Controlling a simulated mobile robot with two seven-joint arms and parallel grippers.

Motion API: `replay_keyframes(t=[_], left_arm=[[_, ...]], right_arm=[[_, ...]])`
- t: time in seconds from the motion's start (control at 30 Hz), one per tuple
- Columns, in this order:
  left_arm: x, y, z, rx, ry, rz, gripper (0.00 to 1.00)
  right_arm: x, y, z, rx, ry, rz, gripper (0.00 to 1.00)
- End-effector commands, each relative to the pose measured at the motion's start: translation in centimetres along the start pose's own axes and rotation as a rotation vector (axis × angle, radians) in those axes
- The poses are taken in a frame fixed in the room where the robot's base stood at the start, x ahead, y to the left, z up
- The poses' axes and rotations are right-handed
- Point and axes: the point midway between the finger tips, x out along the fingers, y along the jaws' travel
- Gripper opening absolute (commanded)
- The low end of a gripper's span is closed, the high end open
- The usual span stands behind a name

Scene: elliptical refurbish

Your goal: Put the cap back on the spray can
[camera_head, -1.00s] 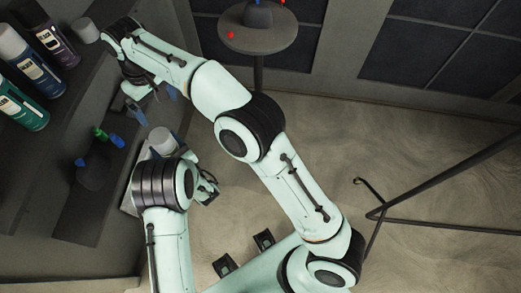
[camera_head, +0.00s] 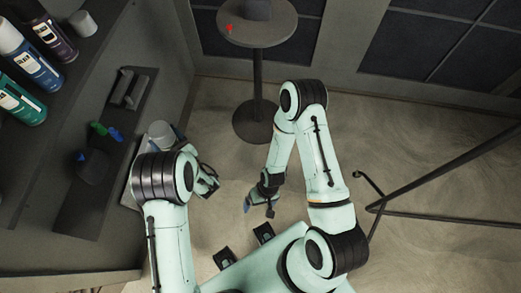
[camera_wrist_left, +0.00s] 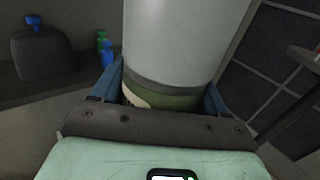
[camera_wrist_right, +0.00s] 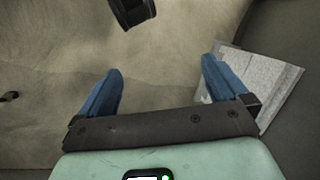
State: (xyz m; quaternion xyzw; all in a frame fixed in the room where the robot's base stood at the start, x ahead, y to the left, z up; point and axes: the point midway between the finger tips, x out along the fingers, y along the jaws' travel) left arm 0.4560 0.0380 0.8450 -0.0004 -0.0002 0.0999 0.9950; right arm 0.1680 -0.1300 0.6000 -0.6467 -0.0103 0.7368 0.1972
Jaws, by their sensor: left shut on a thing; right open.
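The spray can (camera_wrist_left: 162,98) is held upright between the blue fingers of my left gripper (camera_wrist_left: 163,88), with a strip of its green and cream label showing. A large pale grey cylinder, seemingly the cap (camera_wrist_left: 182,40), sits on top of it, with a darker band at the join. In the head view the pale round top of the cap (camera_head: 161,133) shows beyond my left wrist, which hides most of the can and gripper. My right gripper (camera_head: 257,203) is open and empty, low over the floor and away from the can; its spread fingers show in the right wrist view (camera_wrist_right: 161,72).
Several spray cans, including a blue one (camera_head: 38,68), stand at the upper left beside a separate pale cap-like cylinder (camera_head: 83,24). A round table (camera_head: 270,32) stands behind; a dark metal frame (camera_head: 400,201) stands right.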

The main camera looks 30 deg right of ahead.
Motion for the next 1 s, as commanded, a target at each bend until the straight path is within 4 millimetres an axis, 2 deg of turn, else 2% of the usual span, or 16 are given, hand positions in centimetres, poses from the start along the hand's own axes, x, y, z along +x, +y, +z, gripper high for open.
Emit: replay_keyframes(t=[0.03, 0.1, 0.27, 1.0], left_arm=[[0.0, 0.0, 0.1, 0.0, -0.001, 0.0, 0.19], [0.0, 0.0, 0.1, 0.0, -0.001, 0.0, 0.19], [0.0, 0.0, 0.1, 0.0, -0.001, 0.0, 0.19], [0.0, 0.0, 0.5, -0.003, -0.002, 0.006, 0.19]], right_arm=[[0.1, 0.3, 1.9, 0.026, -0.009, -0.005, 1.0], [0.1, 0.6, 3.6, 0.051, -0.008, -0.01, 1.0], [0.0, 0.8, 5.5, 0.079, -0.006, -0.016, 1.0], [0.0, 0.8, 5.7, 0.081, -0.004, -0.016, 1.0]])
